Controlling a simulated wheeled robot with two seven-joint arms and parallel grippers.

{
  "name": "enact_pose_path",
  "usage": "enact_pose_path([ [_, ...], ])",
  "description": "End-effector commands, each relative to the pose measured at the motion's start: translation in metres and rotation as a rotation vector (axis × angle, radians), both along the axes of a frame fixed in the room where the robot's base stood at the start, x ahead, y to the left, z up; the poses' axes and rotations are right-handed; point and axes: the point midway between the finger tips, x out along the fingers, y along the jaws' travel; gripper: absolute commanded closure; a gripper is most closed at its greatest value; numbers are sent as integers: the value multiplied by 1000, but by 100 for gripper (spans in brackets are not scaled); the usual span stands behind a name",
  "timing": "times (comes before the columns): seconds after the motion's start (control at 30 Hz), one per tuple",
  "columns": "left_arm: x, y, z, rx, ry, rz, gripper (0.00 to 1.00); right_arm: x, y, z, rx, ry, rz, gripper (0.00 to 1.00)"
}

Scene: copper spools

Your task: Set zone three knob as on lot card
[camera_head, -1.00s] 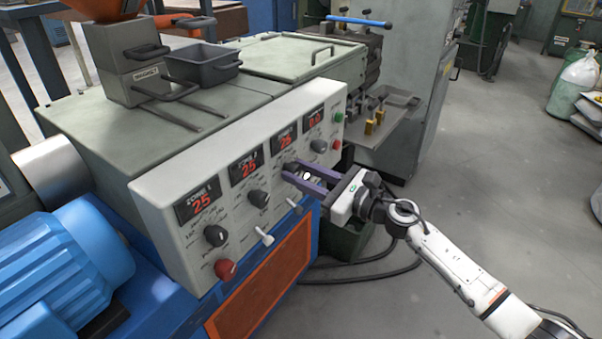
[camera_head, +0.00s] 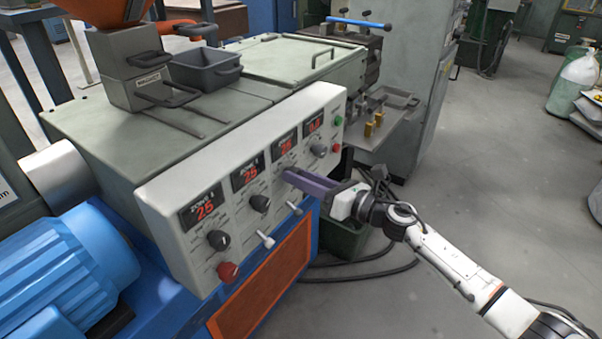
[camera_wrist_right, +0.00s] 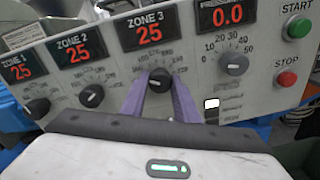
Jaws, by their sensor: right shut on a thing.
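The zone three knob (camera_wrist_right: 160,81) is a round black dial with a pale pointer mark, below the ZONE 3 display (camera_wrist_right: 150,33), which reads 25 in red. My right gripper (camera_wrist_right: 159,92) is shut on this knob, with its purple fingers on either side of it. In the head view my right gripper (camera_head: 290,174) reaches the panel from the right and hides the knob. No lot card can be made out. My left gripper is not in view.
The white control panel (camera_head: 165,210) also has the zone 1 knob (camera_head: 218,239), zone 2 knob (camera_head: 260,203), a grey dial (camera_wrist_right: 233,64) under a 0.0 display, a green START button (camera_wrist_right: 298,27) and red STOP button (camera_wrist_right: 286,78). Toggle switches (camera_head: 265,239) stick out below.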

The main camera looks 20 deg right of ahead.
Motion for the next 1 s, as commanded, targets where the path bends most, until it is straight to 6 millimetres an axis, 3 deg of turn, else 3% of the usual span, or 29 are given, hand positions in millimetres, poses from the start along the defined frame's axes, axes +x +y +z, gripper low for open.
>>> enact_pose_path([
  [0.4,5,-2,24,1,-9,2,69,0,-1,3,312,244,-1,95],
  [1.0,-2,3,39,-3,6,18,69,0,-1,3,762,595,-1,95],
])
